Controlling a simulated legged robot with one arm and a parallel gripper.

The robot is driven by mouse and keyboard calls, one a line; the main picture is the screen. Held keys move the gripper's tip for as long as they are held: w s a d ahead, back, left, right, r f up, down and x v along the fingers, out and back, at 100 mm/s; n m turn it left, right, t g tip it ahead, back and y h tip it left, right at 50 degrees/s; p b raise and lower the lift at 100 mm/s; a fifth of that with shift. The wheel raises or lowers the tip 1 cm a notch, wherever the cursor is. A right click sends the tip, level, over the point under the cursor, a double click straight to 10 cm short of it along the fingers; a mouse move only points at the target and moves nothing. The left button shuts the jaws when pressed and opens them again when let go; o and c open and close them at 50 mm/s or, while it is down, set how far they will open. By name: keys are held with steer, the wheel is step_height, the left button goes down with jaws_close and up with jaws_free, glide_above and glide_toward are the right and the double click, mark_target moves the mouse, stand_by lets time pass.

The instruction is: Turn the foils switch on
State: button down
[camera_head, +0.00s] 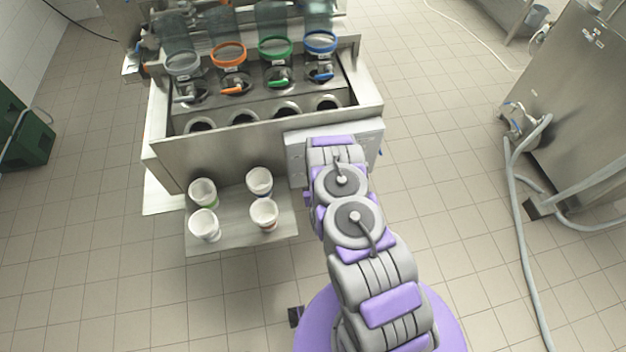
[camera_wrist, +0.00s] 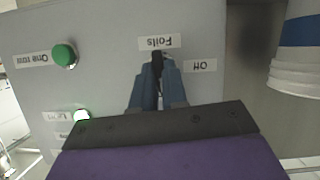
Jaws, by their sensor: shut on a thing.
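The foils switch (camera_wrist: 158,64) is a small dark knob below an upside-down "Foils" label (camera_wrist: 159,41) in the wrist view. An "Off" label (camera_wrist: 200,66) sits to its right. My gripper (camera_wrist: 158,72) has its two fingers closed on the switch, and they hide most of it. The grey control panel (camera_wrist: 105,25) fills the wrist view behind it. In the head view my arm reaches to the control box (camera_head: 361,141) at the front right of the machine, and the switch is hidden there.
A green button (camera_wrist: 64,55) and a lit white button (camera_wrist: 82,115) are left of the gripper in the wrist view. White cups (camera_head: 264,214) stand on a metal shelf (camera_head: 239,240) left of my arm. The tiled floor to the right is clear up to a hose (camera_head: 518,200).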

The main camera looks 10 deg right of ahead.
steer(key=shift+s+f+m+y, duration=0.1)
steer(key=shift+f+m+y, duration=0.1)
steer(key=shift+m+y, duration=0.15)
stand_by(0.4)
steer(key=c, duration=1.4)
jaws_free()
steer(key=shift+o, duration=1.2)
steer(key=shift+r, duration=0.1)
steer(key=shift+r, duration=0.1)
